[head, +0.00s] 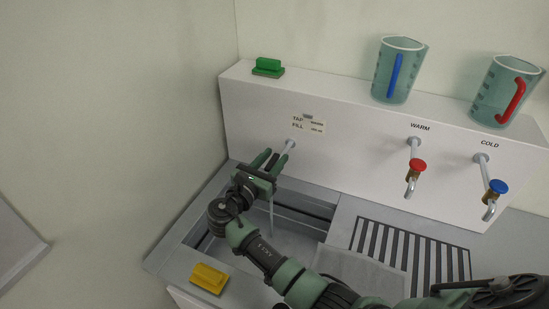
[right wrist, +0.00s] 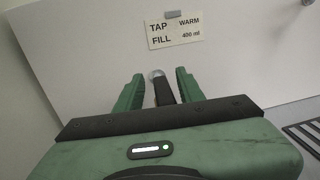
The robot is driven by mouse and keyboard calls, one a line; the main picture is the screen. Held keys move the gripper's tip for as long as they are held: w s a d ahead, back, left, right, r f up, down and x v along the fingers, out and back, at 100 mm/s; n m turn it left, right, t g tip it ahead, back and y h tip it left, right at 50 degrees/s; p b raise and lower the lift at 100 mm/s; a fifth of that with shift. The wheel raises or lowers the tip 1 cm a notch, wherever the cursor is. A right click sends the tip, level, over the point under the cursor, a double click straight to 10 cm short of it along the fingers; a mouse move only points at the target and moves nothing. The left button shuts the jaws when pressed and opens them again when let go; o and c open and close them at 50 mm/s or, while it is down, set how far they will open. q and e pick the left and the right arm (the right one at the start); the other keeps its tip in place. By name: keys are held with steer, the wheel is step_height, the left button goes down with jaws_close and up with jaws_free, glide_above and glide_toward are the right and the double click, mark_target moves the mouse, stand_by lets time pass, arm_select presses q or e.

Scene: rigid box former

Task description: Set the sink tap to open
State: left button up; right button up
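The sink tap comes out of the white wall panel at the left; its pale pipe (head: 290,145) shows just past my right gripper. My right gripper (head: 272,160) is over the sink, in front of this tap, and hides most of it. In the right wrist view, a dark tap handle with a round metal end (right wrist: 162,88) stands between the two green fingers. The fingers are apart, with a gap showing on each side of the handle. A thin pale vertical line (head: 271,215) drops below the gripper into the sink (head: 290,238); I cannot tell whether it is water or spout. My left gripper is out of view.
A red-knobbed warm tap (head: 417,166) and a blue-knobbed cold tap (head: 497,187) are to the right. Two measuring jugs, one blue-marked (head: 384,85) and one red-handled (head: 490,100), and a green sponge (head: 268,68) stand on the ledge. A yellow block (head: 209,278) is at front left.

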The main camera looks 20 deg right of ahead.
steer(key=b+v, duration=0.1)
steer(key=v, duration=0.6)
steer(key=shift+b, duration=0.35)
steer(key=shift+a, duration=0.1)
